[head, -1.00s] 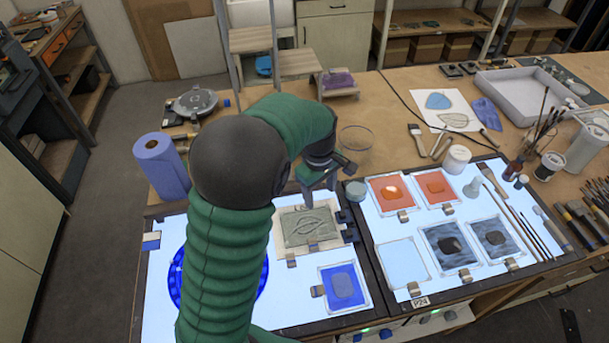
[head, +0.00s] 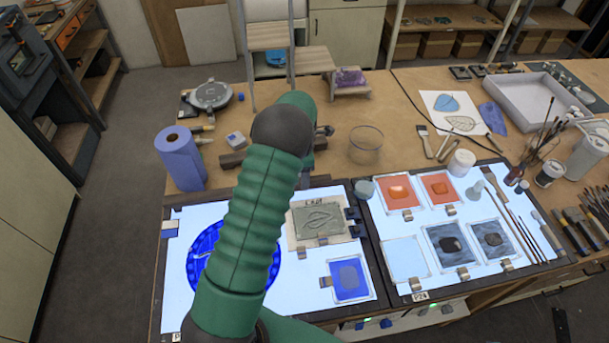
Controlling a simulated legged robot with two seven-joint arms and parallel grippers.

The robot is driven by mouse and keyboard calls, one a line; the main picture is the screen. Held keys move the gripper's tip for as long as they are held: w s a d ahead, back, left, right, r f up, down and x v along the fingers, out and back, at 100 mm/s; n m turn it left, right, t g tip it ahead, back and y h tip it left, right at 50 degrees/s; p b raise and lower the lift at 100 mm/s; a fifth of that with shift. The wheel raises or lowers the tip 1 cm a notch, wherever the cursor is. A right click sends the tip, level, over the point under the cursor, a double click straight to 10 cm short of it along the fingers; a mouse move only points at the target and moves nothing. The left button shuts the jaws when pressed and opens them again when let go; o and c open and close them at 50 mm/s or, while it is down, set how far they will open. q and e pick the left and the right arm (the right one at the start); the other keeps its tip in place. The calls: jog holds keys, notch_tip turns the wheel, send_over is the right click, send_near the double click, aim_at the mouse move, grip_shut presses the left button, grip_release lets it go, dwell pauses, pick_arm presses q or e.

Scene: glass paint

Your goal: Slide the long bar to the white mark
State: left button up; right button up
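A dark brown bar end (head: 232,160) shows on the wooden bench just left of my green arm. The arm covers whatever continues behind it, so its full length is hidden. My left arm reaches up the middle over the light panel to the bench behind. My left gripper is mostly hidden behind its own wrist; only a small dark part (head: 325,130) shows at the right of it. I cannot see its fingertips or whether it touches the bar. I cannot make out a clear white mark on the bench. My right gripper is out of view.
A blue paper roll (head: 181,160) stands left of the bar end, with a small white-and-blue block (head: 235,139) behind it. A glass bowl (head: 366,145) is right of my wrist. A grey relief tile (head: 318,222) and a blue dish (head: 205,258) lie on the light panel (head: 180,300).

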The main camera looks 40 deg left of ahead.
pick_arm(q)
jog(key=shift+s+a+f, duration=0.1)
jog(key=shift+a+f, duration=0.05)
jog(key=shift+f, duration=0.4)
jog(key=shift+s+a+f, duration=0.1)
jog(key=shift+a+f, duration=0.05)
jog(key=shift+f, duration=0.4)
jog(key=shift+w+d+f, duration=0.15)
jog(key=shift+w+f, duration=0.05)
jog(key=shift+w+d, duration=0.2)
jog(key=shift+d, duration=0.2)
jog(key=shift+d+r, duration=0.1)
jog(key=shift+d, duration=0.1)
jog(key=shift+c, duration=0.7)
jog(key=shift+s+r, duration=0.1)
jog(key=c, duration=0.5)
jog(key=shift+a, duration=0.3)
grip_shut()
jog(key=shift+s, duration=0.1)
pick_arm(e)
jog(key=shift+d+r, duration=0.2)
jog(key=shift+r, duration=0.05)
pick_arm(q)
jog(key=shift+s+d+f, duration=0.1)
jog(key=shift+s+f, duration=0.05)
jog(key=shift+f, duration=0.05)
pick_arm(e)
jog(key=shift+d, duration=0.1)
